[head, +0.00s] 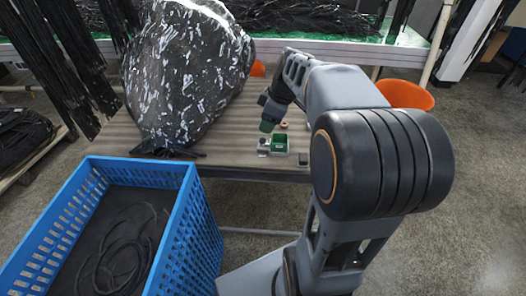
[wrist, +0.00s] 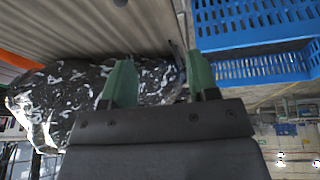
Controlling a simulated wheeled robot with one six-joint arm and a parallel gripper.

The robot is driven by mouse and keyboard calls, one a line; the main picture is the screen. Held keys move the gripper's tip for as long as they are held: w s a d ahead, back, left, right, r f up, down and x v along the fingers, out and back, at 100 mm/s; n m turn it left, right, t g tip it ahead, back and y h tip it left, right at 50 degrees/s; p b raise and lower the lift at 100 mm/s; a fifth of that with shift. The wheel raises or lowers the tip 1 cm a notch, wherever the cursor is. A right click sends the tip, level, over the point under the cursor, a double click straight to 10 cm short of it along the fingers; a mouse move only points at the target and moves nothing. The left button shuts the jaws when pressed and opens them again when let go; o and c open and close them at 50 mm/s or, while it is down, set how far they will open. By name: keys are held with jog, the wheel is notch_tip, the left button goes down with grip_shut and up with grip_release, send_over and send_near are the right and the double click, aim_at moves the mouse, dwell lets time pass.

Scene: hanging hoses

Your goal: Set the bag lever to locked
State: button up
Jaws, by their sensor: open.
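The bag (head: 185,75) is a large black sack with white marks, standing on the table's left part. In the wrist view the bag (wrist: 60,95) lies behind and left of my fingers. I cannot make out a lever on it in either view.
A blue crate (head: 180,225) with dark hoses stands in front of the table (head: 225,155); the crate (wrist: 255,40) also shows in the wrist view. A small dark grey box (head: 304,159) is near the table's front edge. An orange seat (head: 405,95) is behind my arm.

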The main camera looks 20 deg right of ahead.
aim_at(264, 138)
jog(key=w+d+f+n+y+b, duration=0.1)
jog(key=w+d+f+n+b, duration=0.25)
jog(key=w+d+f, duration=0.2)
jog(key=shift+n, duration=0.45)
jog(key=x, duration=1.2)
jog(key=shift+s+f+b, duration=0.1)
jog(key=shift+f+b, duration=0.15)
jog(key=shift+b, duration=0.1)
grip_shut()
